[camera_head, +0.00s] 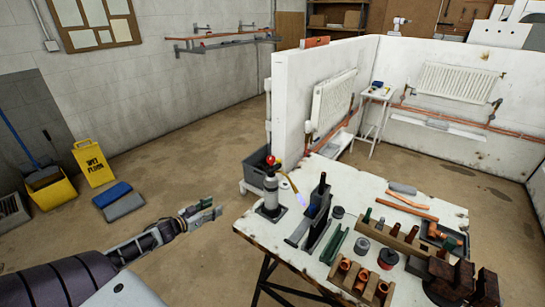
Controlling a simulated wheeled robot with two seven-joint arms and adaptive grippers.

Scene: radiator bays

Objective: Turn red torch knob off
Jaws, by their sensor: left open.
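The torch (270,188) stands upright near the left corner of the white worktable (262,232). It has a pale cylinder, a dark base and a red knob (271,160) at its top. A yellowish nozzle tube slants down to the right from the top, and a pale violet glow like a flame shows at its end. My left gripper (211,207) is open and empty. It is off the table's left edge, left of the torch and lower in the picture, apart from the knob. My right gripper is not in view.
A dark upright holder (314,219) stands just right of the torch. Copper fittings in a wooden block (361,280) and other small parts crowd the table's right side. A white partition rises behind.

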